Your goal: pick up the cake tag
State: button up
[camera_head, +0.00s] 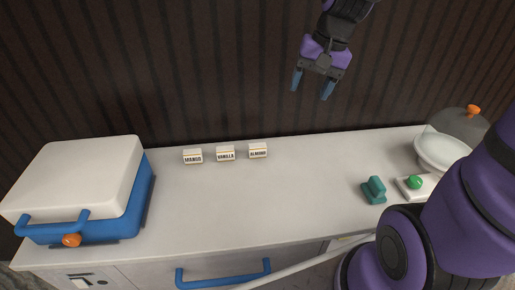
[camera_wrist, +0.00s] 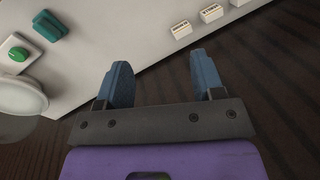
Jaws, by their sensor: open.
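No thing in view is plainly marked as a cake tag. Three small white labelled blocks stand in a row at the back of the counter: one seems to read MANGO (camera_head: 193,156), one VANILLA (camera_head: 225,153) and one ALMOND (camera_head: 257,150). In the wrist view the ALMOND block (camera_wrist: 180,29) and the VANILLA block (camera_wrist: 211,13) show beyond the fingers; a third is cut by the top edge. My gripper (camera_head: 312,86) is open and empty, high above the counter's back, right of the blocks. Its spread fingers (camera_wrist: 160,82) show in the wrist view.
The pale counter (camera_head: 270,205) is clear in its middle. A blue and white lidded box (camera_head: 85,185) stands left. A teal slotted block (camera_head: 374,189), a green button (camera_head: 414,182) on a white base and a white bowl (camera_head: 440,152) stand right. A dark ribbed wall (camera_head: 200,70) rises behind.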

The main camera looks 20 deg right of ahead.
jog(key=w+d+f+m+g+y, duration=0.15)
jog(key=w+f+m+y, duration=0.35)
jog(key=w+f, duration=0.65)
jog(key=m+t+y, duration=0.3)
jog(key=m+y, duration=0.3)
jog(key=m, duration=0.4)
send_near(258, 150)
jog(key=shift+w+d+r, duration=0.2)
jog(key=shift+w+r, duration=0.05)
jog(key=shift+w, duration=0.05)
jog(key=shift+f, duration=0.2)
jog(key=x, duration=0.5)
jog(key=shift+w+a+f, duration=0.15)
jog(key=shift+f, duration=0.05)
jog(key=shift+w+f+x, duration=0.15)
jog(key=shift+f+x, duration=0.05)
jog(key=shift+x, duration=1.1)
jog(key=shift+w+f+x, duration=0.15)
jog(key=shift+x, duration=1.15)
jog(key=shift+c, duration=0.3)
jog(key=c, duration=0.9)
